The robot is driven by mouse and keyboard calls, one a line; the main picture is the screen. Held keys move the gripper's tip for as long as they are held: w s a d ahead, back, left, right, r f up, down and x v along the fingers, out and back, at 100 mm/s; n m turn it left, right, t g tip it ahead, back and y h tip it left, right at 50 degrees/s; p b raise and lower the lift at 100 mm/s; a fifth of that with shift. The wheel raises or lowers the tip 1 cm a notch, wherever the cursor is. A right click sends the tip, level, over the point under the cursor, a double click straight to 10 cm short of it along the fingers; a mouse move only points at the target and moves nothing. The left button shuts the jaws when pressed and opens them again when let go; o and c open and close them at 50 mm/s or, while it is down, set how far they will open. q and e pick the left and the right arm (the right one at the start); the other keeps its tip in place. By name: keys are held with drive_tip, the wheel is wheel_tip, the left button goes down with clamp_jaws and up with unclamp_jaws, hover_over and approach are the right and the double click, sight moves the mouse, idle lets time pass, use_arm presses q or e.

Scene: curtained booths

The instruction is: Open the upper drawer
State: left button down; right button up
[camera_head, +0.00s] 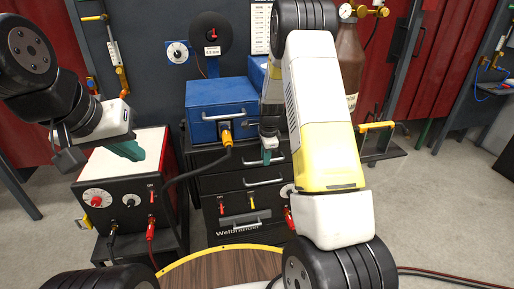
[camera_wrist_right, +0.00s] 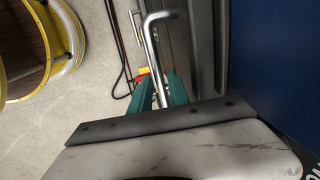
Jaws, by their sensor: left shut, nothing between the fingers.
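The black cabinet (camera_head: 225,183) under the blue box has drawers with silver bar handles. The upper drawer's front looks flush with the cabinet, and its left part is hidden behind a cable. My right gripper (camera_head: 268,156) is at the upper drawer's handle (camera_head: 277,160), pointing down. In the right wrist view the silver handle (camera_wrist_right: 151,32) runs between the green fingertips (camera_wrist_right: 160,88), which sit close on both sides of it. My left gripper (camera_head: 132,151) is shut and empty, above the red-sided box at the left.
A blue box (camera_head: 220,100) with a handle and an orange plug stands on the cabinet. A thick black cable loops from it. A red-sided box (camera_head: 125,185) with knobs stands left. A round wooden top with yellow rim (camera_head: 215,268) is in front. Grey floor is free at right.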

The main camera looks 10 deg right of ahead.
clamp_jaws()
idle(1.3)
